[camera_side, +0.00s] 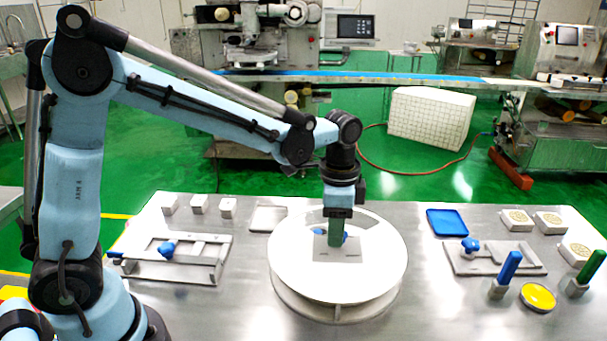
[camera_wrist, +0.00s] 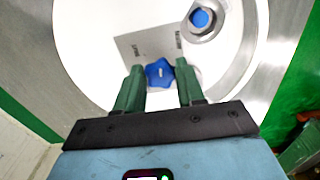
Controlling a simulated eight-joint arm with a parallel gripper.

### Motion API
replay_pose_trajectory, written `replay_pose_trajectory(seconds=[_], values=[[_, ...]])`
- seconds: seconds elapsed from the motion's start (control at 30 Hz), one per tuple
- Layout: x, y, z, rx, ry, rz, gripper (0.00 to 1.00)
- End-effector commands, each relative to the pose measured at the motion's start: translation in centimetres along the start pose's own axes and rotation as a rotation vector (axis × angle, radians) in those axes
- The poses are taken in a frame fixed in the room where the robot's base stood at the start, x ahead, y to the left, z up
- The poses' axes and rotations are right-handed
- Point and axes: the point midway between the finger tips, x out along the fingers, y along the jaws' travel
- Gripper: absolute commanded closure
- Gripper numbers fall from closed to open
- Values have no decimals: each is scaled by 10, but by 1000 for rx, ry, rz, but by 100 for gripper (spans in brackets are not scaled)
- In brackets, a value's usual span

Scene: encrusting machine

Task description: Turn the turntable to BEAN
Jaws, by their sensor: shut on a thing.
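The turntable is a white round disc (camera_side: 290,265) on a grey round base in the middle of the steel table. A grey plate (camera_side: 335,254) lies on the disc with a blue star-shaped knob (camera_side: 345,236) on it. My gripper (camera_side: 335,242) points down over the disc, with its green fingers shut on the knob. In the wrist view the knob (camera_wrist: 160,73) sits between the two fingertips (camera_wrist: 158,80). The plate (camera_wrist: 135,45) there has small dark lettering near its edges, too small to read surely. The fingers hide part of the knob.
In the wrist view a blue round piece in a grey ring (camera_wrist: 201,19) is near the disc's top. A steel fixture (camera_side: 185,258) stands left, another (camera_side: 495,257) right. Blue (camera_side: 508,268) and green (camera_side: 590,268) upright handles, a yellow disc (camera_side: 538,297) and a blue tray (camera_side: 447,223) are right.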

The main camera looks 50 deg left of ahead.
Motion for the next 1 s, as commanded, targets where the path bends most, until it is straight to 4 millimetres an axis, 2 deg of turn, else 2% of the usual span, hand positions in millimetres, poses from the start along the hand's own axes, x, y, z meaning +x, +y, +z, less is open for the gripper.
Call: replay_pose_trajectory(seconds=[0.37, 1.0], values=[[0, 0, 0, 69, -1, 1, 100], [-1, -2, -1, 377, 0, 1, 100]])
